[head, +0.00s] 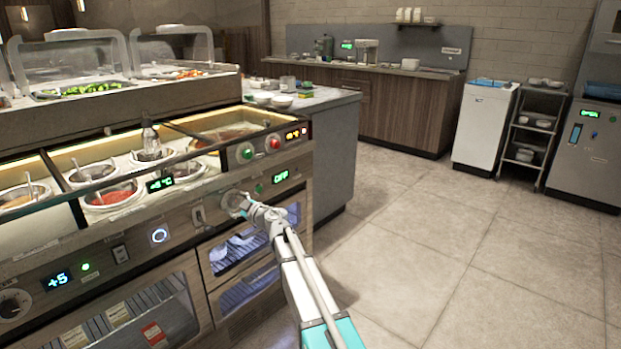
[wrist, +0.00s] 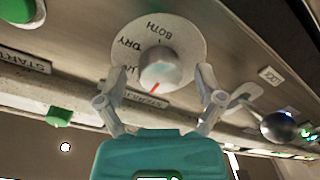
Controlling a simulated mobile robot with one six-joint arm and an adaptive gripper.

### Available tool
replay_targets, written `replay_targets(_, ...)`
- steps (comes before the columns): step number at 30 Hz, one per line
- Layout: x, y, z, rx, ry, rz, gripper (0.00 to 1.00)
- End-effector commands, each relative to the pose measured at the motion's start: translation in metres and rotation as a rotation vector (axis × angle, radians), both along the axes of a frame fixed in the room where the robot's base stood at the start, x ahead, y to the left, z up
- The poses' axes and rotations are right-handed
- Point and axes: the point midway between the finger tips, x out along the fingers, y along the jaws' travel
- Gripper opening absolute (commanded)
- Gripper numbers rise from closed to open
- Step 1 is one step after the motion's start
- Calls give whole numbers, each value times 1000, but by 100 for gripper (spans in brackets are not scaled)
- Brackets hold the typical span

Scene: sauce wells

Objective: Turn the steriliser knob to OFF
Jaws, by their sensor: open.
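The steriliser knob (wrist: 160,66) is a grey round knob on a pale dial, seen upside down in the wrist view. Its red mark points down in the picture, toward a label plate (wrist: 146,99) that seems to begin "STERIL". BOTH and DRY are readable on the dial; a further word at the left is partly hidden and I read no OFF there. My gripper (wrist: 160,82) is open, with one finger on each side of the knob. Whether the fingers touch it I cannot tell. In the head view my gripper (head: 240,204) covers most of the knob. A green display (head: 281,177) beside it seems to read OFF.
A ball-ended lever (wrist: 278,127) is close to the right finger. Sauce wells (head: 112,194) lie above the panel. The floor (head: 440,240) to the right is clear.

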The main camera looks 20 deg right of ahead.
Motion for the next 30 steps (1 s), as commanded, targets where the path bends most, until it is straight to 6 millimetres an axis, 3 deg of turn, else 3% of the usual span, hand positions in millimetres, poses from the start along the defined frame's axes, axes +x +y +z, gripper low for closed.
replay_targets(20,1,-1,-1,416,241,0,87)
replay_targets(30,-43,-28,0,416,240,-1,87)
